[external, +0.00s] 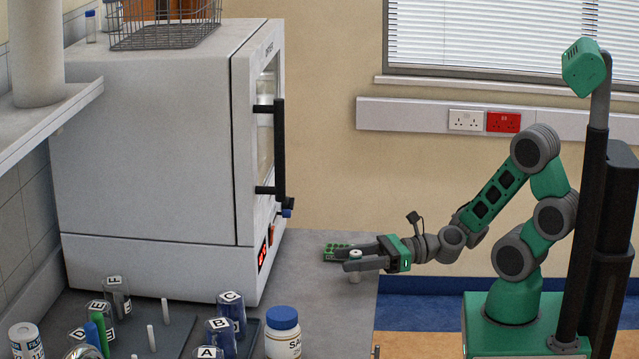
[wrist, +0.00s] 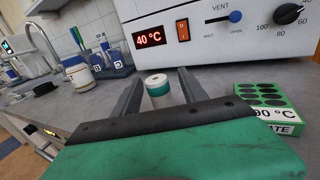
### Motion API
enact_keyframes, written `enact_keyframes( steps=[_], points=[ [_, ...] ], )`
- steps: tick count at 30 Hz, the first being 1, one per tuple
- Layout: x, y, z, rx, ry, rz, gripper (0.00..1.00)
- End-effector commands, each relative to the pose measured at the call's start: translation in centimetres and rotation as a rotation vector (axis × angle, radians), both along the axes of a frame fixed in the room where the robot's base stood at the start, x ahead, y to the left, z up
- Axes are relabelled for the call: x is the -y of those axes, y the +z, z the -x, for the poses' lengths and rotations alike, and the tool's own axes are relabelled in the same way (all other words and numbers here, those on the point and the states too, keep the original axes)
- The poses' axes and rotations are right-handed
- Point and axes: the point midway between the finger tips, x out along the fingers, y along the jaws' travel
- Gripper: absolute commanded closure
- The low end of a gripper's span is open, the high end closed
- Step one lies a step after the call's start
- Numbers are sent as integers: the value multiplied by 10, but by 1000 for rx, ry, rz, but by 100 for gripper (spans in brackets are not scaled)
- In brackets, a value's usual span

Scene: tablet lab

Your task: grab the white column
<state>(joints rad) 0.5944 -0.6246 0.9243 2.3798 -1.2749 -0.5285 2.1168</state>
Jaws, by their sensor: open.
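A small white column (wrist: 157,88) with a teal band stands upright on the grey bench, between the two fingers of my gripper (wrist: 160,78) in the wrist view. My gripper is open, with a finger on either side of the column. Its lower part is hidden behind the gripper body in the wrist view. In the external view the white top of the column (external: 355,252) shows between the fingers, with its foot below the nearer finger, and my gripper (external: 349,257) reaches in from the right. I cannot tell whether either finger touches it.
A green block with dark holes (wrist: 267,97) lies to the right of the gripper in the wrist view. The big white oven (external: 155,135) stands behind, with a 40 °C display (wrist: 150,39). A blue-lidded jar (external: 283,333) and lettered blue holders (external: 230,310) stand farther along the bench.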

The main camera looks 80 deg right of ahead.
Motion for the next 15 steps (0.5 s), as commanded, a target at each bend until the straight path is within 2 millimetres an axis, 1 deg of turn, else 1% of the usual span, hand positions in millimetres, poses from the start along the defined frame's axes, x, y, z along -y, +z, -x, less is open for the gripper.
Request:
enact_keyframes(
  steps=[3, 6, 13, 15],
  points=[
    [-6, 0, -12, -1, 4, 1, 50],
    [-7, 0, -17, 1, 1, 2, 50],
    [-7, 0, -17, 2, 0, 1, 50],
    [-7, 0, -17, 2, 0, 1, 55]
  ],
)
